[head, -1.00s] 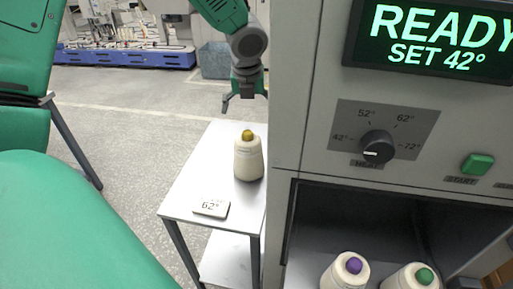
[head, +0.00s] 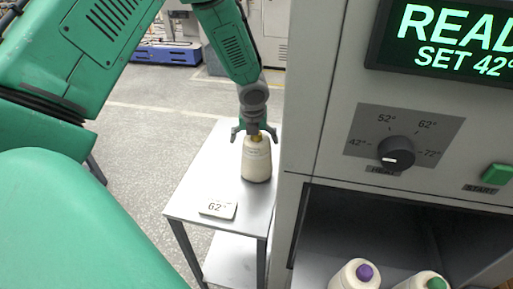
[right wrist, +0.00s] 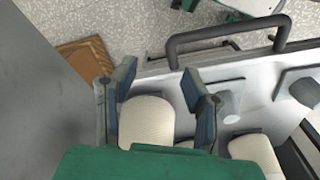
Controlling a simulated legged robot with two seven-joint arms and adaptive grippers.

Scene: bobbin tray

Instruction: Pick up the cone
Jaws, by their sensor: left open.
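A cream cone (head: 257,162) with a yellow tip stands upright on a small metal side table (head: 190,190) in the head view. My left gripper (head: 256,136) points down right over it, its fingers spread on either side of the yellow tip. The gripper is open, and I cannot tell whether it touches the cone. In the right wrist view my right gripper (right wrist: 158,75) has its two fingers apart with nothing held between them. A cream rounded object (right wrist: 147,122) shows beyond and below these fingers.
A card reading 62° (head: 218,209) lies on the table's front. To the right stands a grey machine with a heat knob (head: 396,153) and a screen reading SET 42°. Its open bay holds a purple-tipped cone (head: 352,275) and a green-tipped cone (head: 424,282).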

